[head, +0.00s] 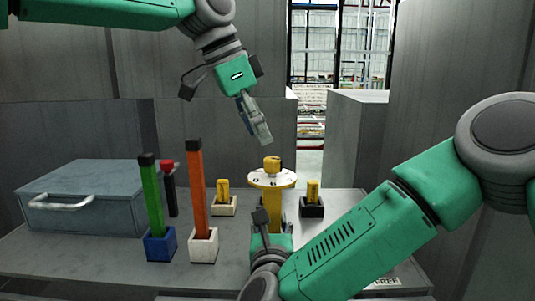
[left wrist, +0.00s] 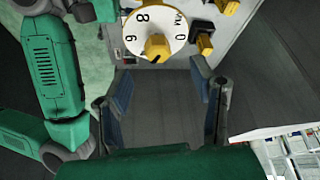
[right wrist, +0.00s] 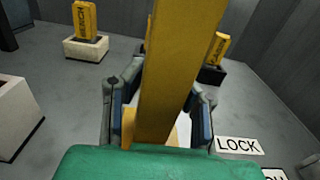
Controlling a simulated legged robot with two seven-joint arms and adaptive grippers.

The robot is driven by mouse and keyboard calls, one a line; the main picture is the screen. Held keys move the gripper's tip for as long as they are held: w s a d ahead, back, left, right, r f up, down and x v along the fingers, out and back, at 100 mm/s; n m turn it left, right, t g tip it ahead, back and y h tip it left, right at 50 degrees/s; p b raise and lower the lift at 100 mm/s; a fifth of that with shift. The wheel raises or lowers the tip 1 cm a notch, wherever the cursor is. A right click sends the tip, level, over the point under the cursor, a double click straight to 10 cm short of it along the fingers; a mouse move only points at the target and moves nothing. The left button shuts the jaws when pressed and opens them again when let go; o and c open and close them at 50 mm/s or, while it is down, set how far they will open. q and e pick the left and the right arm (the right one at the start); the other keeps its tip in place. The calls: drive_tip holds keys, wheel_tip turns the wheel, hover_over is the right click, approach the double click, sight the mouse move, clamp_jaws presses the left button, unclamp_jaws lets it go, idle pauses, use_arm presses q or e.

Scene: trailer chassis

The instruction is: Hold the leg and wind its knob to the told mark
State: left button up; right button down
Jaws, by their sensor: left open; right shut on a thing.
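The yellow leg (head: 275,208) stands upright on the grey bench, with a white numbered dial (head: 285,180) and a yellow knob (head: 272,164) on top. In the left wrist view the dial (left wrist: 138,22) shows some numbers, and the knob (left wrist: 158,46) has a dark mark on its rim. My left gripper (head: 261,138) is open and empty above the knob, apart from it. My right gripper (right wrist: 160,105) is shut on the leg (right wrist: 175,70). In the head view my right arm hides the leg's lower part and most of that gripper.
On the bench (head: 110,262) stand a green post (head: 151,195), an orange post (head: 197,190), a dark red-topped post (head: 169,190) and yellow blocks in a white base (head: 224,206) and a black base (head: 313,206). A grey-blue case (head: 85,195) lies left. A LOCK label (right wrist: 238,146) lies near the leg.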

use_arm(q)
drive_tip(key=v, duration=0.5)
drive_tip(key=shift+a, duration=0.1)
use_arm(e)
drive_tip(key=c, duration=0.9)
unclamp_jaws()
drive_tip(key=shift+s, duration=4)
use_arm(q)
drive_tip(key=shift+f, duration=0.1)
use_arm(e)
drive_tip(key=shift+o, duration=0.6)
drive_tip(key=o, duration=0.5)
drive_tip(key=shift+c, duration=0.2)
